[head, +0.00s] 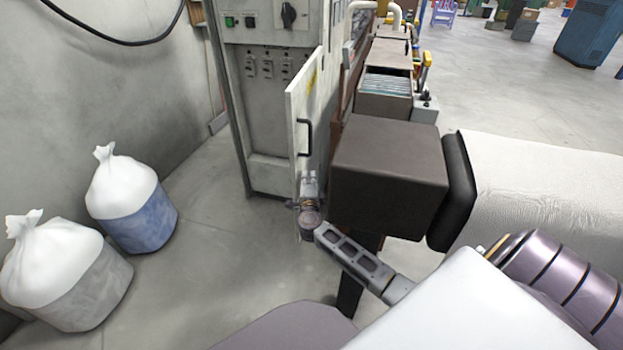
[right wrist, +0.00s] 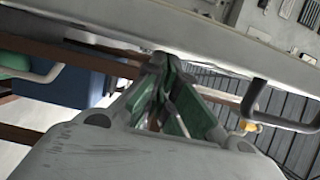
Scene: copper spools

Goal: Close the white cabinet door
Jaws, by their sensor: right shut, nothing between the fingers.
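The white cabinet (head: 265,80) stands at the back centre in the head view. Its door (head: 312,95) stands open, swung out toward me, with a black handle (head: 304,138) on its face. My right gripper (head: 309,180) is shut and empty, low at the door, below the handle. In the right wrist view its fingertips (right wrist: 163,62) are together close to the pale door panel (right wrist: 215,65), and the handle (right wrist: 262,112) is to their right. I cannot tell whether the fingers touch the door. My left gripper is not in view.
A dark brown box-shaped block (head: 390,160) stands close to the right of my right gripper. A white padded roll (head: 540,190) lies further right. Two white-topped sacks (head: 125,195) (head: 60,265) stand at the left wall. The grey floor (head: 215,235) between sacks and cabinet is clear.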

